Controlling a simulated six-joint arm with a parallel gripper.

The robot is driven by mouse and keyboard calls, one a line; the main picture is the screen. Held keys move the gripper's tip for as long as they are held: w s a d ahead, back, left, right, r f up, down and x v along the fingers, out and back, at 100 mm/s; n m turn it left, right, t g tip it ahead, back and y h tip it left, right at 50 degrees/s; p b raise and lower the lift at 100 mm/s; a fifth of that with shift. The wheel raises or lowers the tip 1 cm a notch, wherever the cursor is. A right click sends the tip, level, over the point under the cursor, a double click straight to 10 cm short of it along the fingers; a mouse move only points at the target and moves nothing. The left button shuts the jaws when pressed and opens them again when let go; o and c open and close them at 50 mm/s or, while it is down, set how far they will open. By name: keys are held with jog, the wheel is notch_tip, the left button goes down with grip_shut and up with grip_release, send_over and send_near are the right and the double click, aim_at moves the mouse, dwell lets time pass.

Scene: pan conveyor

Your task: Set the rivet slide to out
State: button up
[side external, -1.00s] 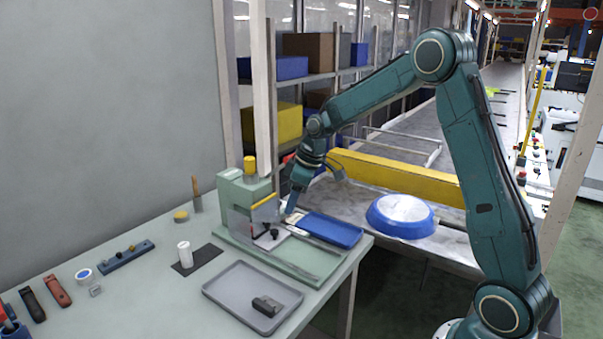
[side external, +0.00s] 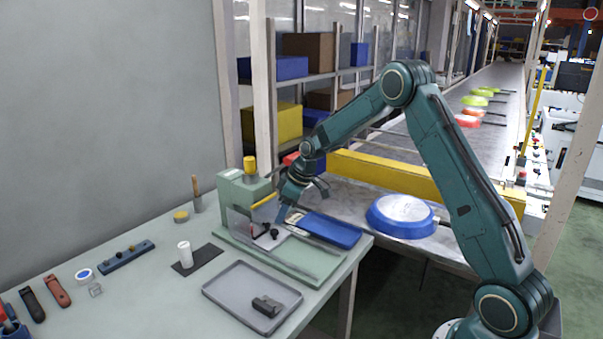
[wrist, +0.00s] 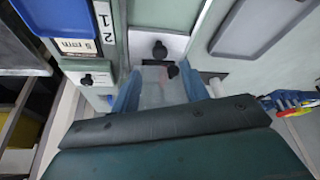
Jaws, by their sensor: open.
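The pale green riveting machine (side external: 243,190) stands on the bench with a clear guard at its front. A pale slide plate with a black knob (side external: 274,233) lies at its base. In the wrist view a black knob (wrist: 160,50) sits on a white plate, another black knob (wrist: 87,79) is to its left, and a small dark knob (wrist: 172,71) is between my fingers. I cannot tell which is the rivet slide's. My gripper (wrist: 160,88) is open, its blue fingers apart around the clear guard area. In the side view my gripper (side external: 283,218) is low beside the knobs; contact is unclear.
A blue tray (side external: 330,229) lies right of the machine. A grey tray (side external: 225,293) holds a dark block (side external: 267,306) at the front. A blue pan (side external: 401,215) rests at the conveyor's near end, by a yellow barrier (side external: 400,174). The left bench holds tools.

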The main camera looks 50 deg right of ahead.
aim_at(275, 231)
jog(key=shift+x, duration=3.15)
grip_shut()
